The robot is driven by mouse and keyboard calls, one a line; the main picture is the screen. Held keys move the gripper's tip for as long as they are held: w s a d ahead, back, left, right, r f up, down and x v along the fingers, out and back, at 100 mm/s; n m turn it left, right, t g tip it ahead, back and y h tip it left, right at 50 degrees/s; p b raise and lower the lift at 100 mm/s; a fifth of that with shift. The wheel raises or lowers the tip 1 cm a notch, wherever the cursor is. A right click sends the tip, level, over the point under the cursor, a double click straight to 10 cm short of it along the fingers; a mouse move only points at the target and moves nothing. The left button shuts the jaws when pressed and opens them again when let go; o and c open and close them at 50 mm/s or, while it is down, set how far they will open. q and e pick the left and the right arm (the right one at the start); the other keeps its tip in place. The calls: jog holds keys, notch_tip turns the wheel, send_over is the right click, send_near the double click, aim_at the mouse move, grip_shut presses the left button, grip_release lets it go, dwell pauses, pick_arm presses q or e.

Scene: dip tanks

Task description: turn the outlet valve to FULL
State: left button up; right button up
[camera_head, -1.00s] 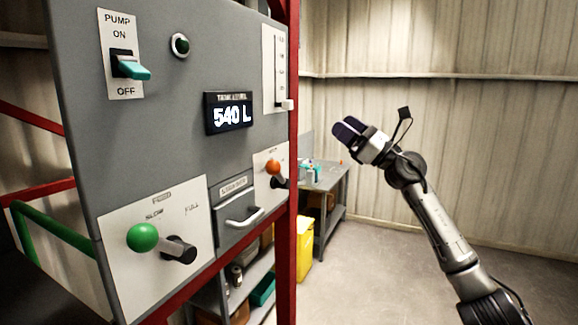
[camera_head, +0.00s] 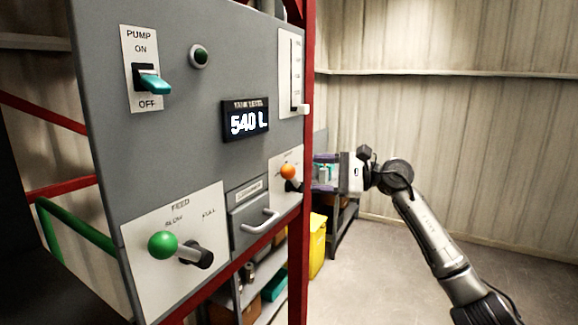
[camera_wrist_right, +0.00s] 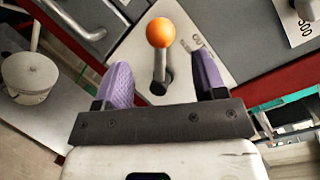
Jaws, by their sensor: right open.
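The outlet valve is a lever with an orange ball (camera_head: 288,172) on a white plate at the panel's lower right. In the right wrist view its orange ball (camera_wrist_right: 160,32) stands above a dark pivot, the lever between them, with part of an "OUT" label to the right. My right gripper (camera_head: 323,173) is open and just right of the valve in the head view. In the wrist view its two purple fingers (camera_wrist_right: 163,64) lie either side of the lever's line, with gaps on both sides. I cannot tell the valve's setting; its scale is mostly hidden. My left gripper is out of view.
The grey panel also bears a green feed lever (camera_head: 163,245), a pump switch (camera_head: 150,84), a drawer handle (camera_head: 261,222) and a display (camera_head: 245,120) reading 540 L. A red post (camera_head: 299,250) edges it. Open floor lies to the right.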

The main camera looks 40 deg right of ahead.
aim_at(289, 172)
jog(key=shift+p+x, duration=1.35)
jog(key=shift+x, duration=2.45)
jog(key=shift+c, duration=0.3)
jog(key=c, duration=0.7)
grip_shut()
